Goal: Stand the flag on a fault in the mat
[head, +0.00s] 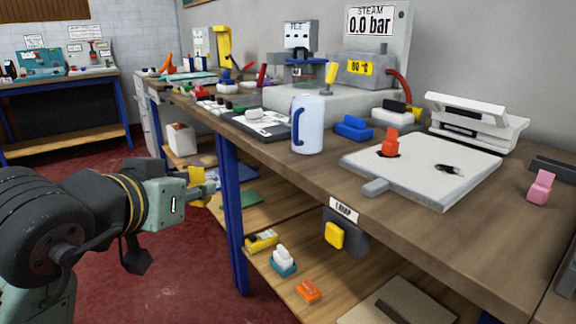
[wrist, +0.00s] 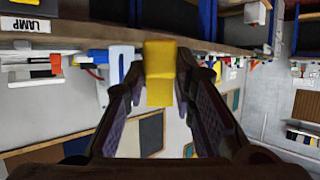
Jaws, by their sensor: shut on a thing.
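My gripper (head: 207,191) is shut on a small yellow piece (head: 197,177), which may be the flag. In the wrist view the yellow piece (wrist: 160,72) sits between the two fingers. The gripper is left of the bench, beside its blue leg and below the top, well apart from the mat. The pale mat (head: 420,155) lies on the bench top. It has a dark fault (head: 449,170) at its right, uncovered, and another dark spot under an upright orange piece (head: 390,144). A similar pink piece (head: 541,187) stands on the bench right of the mat.
A pale blue mug (head: 308,125) stands near the bench edge, left of the mat. A blue block (head: 354,128) and a white press-like stand (head: 474,120) lie behind the mat. A dark box with a yellow button (head: 334,235) hangs under the front edge. The lower shelf holds small parts.

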